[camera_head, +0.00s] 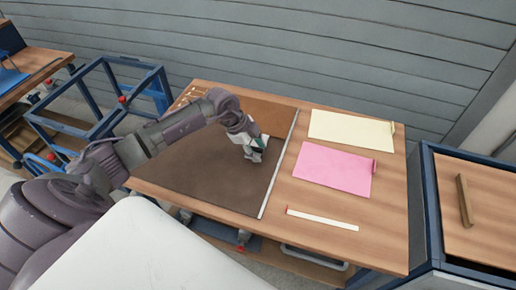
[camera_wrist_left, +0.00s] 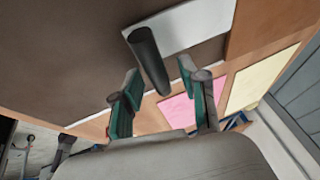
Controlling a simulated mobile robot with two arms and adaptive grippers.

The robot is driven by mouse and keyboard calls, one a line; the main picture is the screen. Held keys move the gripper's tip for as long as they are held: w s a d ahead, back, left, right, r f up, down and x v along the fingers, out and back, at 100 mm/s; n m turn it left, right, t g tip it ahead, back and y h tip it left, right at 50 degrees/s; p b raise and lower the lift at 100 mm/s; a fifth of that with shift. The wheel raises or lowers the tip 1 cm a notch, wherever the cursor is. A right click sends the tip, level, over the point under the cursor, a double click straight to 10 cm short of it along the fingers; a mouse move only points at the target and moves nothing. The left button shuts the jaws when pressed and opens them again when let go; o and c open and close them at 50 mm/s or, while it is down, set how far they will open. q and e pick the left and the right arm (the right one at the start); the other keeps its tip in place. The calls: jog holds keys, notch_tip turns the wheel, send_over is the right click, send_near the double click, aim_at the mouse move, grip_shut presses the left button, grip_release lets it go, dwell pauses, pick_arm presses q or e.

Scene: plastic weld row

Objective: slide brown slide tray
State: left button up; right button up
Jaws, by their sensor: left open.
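A reddish-brown flat panel (camera_head: 268,116) lies on the large dark brown sheet (camera_head: 205,170), near the back of the bench; it also shows at the top right in the wrist view (camera_wrist_left: 262,28). I cannot tell which of the brown pieces is the tray. A dark upright bar (camera_wrist_left: 149,62) stands at a white flat piece (camera_wrist_left: 190,22) beside that panel. My left gripper (camera_head: 255,154) is over the dark sheet, near the panel's front edge. Its fingers are apart (camera_wrist_left: 156,92), and the bar appears between and beyond them. I cannot tell if they touch it. My right gripper is out of view.
A pink sheet (camera_head: 330,168) and a pale yellow sheet (camera_head: 350,128), each with a tab, lie on the wooden bench (camera_head: 380,215) to the right. A white strip (camera_head: 322,220) lies in front. A blue-framed box (camera_head: 480,205) stands at the right.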

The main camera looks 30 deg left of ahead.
pick_arm(q)
jog(key=shift+d+f, duration=0.1)
jog(key=shift+f, duration=0.2)
pick_arm(e)
jog(key=shift+d, duration=0.25)
pick_arm(q)
grip_shut()
pick_arm(e)
jog(key=shift+r, duration=0.15)
